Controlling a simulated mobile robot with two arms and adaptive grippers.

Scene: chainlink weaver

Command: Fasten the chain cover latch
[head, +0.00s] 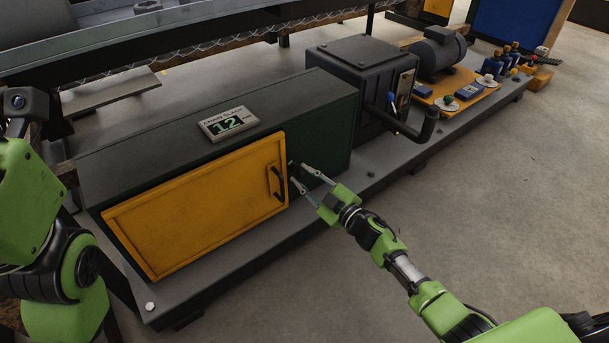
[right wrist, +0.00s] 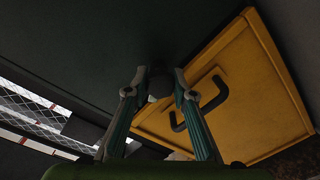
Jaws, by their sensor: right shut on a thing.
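The yellow chain cover (head: 200,210) stands closed, or nearly so, on the front of a dark green housing (head: 330,130). It has a black handle (head: 278,184) near its right edge, which also shows in the right wrist view (right wrist: 214,100). A small dark latch knob (head: 291,166) sits on the housing just right of the cover. My right gripper (head: 298,174) is shut on this latch. In the right wrist view its fingertips flank the dark knob (right wrist: 158,84), whose turn I cannot make out. My left arm shows at the left, but its gripper is out of view.
A counter display (head: 228,123) reading 12 lies on top of the housing. Right of it stand a dark gearbox (head: 361,75) with a black crank (head: 415,128) and a grey motor (head: 438,52). Chain-link mesh (head: 215,48) runs behind. The floor at right is clear.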

